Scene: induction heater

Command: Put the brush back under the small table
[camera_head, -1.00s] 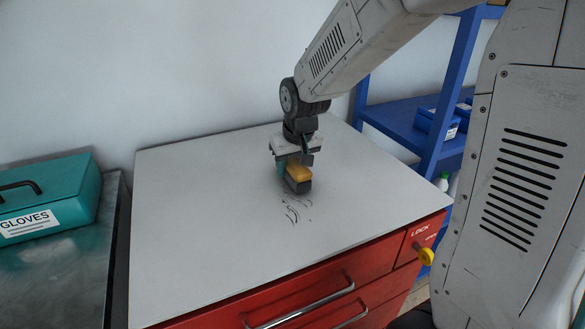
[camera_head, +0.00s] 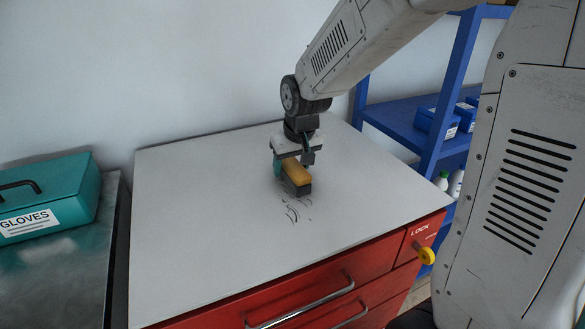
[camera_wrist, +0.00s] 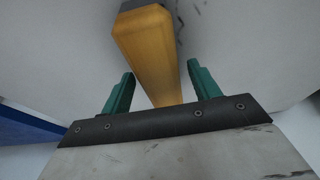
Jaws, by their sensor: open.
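The brush (camera_head: 297,175) has a yellow-orange handle block and a dark base, and stands on the white top of the red drawer cabinet (camera_head: 200,210). Dark marks lie on the top just in front of it. My gripper (camera_head: 292,168) is open just above and around the brush. In the wrist view the brush (camera_wrist: 150,52) runs between the two green fingers of my gripper (camera_wrist: 158,82), with a gap on both sides. No small table can be made out.
A teal gloves box (camera_head: 50,195) sits on a metal surface (camera_head: 60,265) at the left. A blue shelf (camera_head: 400,125) with blue bins stands behind at the right. Most of the white top is clear.

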